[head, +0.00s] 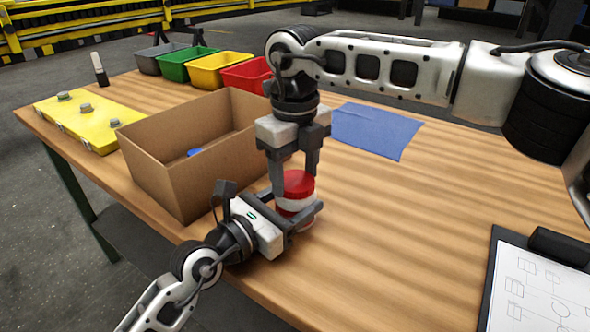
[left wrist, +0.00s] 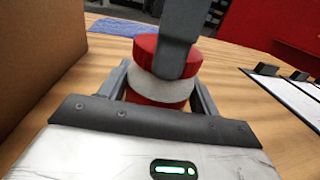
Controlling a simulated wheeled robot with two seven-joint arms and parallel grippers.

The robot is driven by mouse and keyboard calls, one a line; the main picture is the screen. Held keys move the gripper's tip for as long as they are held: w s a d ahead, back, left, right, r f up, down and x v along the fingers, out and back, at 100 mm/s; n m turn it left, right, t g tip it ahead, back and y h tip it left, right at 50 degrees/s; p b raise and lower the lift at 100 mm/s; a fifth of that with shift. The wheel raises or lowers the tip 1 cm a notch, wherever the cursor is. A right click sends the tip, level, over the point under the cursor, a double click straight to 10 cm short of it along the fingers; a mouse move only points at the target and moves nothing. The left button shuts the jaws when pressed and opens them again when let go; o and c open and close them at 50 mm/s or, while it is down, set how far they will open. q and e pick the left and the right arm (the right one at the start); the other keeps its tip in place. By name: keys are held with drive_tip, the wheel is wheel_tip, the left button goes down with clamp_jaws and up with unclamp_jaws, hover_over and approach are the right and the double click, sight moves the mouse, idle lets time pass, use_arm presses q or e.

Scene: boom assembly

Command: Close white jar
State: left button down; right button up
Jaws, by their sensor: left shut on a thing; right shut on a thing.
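The jar (head: 294,204) stands upright on the wooden table, with a white band around its middle and red below it. A red lid (head: 298,184) sits on top of it; whether it is fully seated cannot be told. In the left wrist view the jar (left wrist: 160,88) lies between my left gripper's fingers under the red lid (left wrist: 146,44). My left gripper (head: 304,215) is shut on the jar from the side. My right gripper (head: 296,180) points down from above, shut on the lid, and one finger hides part of it in the left wrist view.
An open cardboard box (head: 160,165) with a small blue thing (head: 195,152) inside stands close left of the jar. A blue cloth (head: 375,130) lies behind. A clipboard (head: 540,290) lies at right. Several coloured bins (head: 205,70) line the back. The table's middle right is clear.

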drive_tip(key=m, duration=1.2)
drive_tip(key=shift+m, duration=0.3)
drive_tip(key=m, duration=0.5)
drive_tip(key=shift+d, duration=0.1)
drive_tip(key=m, duration=0.5)
drive_tip(key=o, duration=0.9)
drive_tip(key=shift+r, duration=2.2)
